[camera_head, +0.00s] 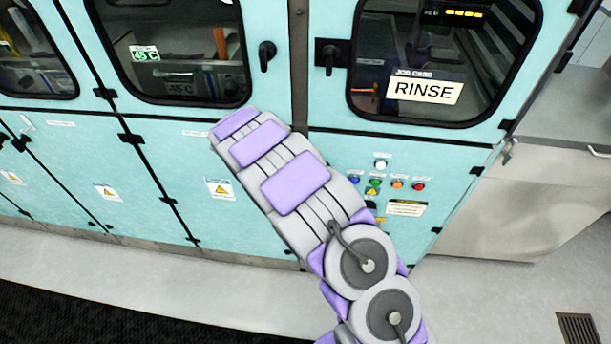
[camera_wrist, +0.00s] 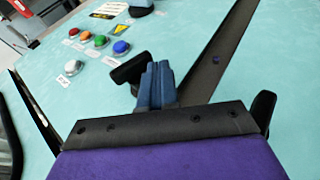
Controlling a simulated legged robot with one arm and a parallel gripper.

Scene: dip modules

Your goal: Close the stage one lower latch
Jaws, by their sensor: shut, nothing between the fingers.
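In the wrist view, a black latch handle (camera_wrist: 131,68) sits on the light teal panel, beside the dark seam between doors. The blue-grey fingers of my gripper (camera_wrist: 157,84) are together, just right of this handle and very close to it. I cannot tell whether they touch it. In the head view my arm covers the lower part of the seam, so the lower latch and my gripper are hidden there. I cannot read a stage label beside the latch.
Upper black latches (camera_head: 266,55) and (camera_head: 329,56) flank the seam beside the windows. A RINSE card (camera_head: 424,89) is on the right window. Coloured buttons (camera_head: 397,184) are on the lower right panel, near my arm. Grey floor (camera_head: 480,310) is clear at lower right.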

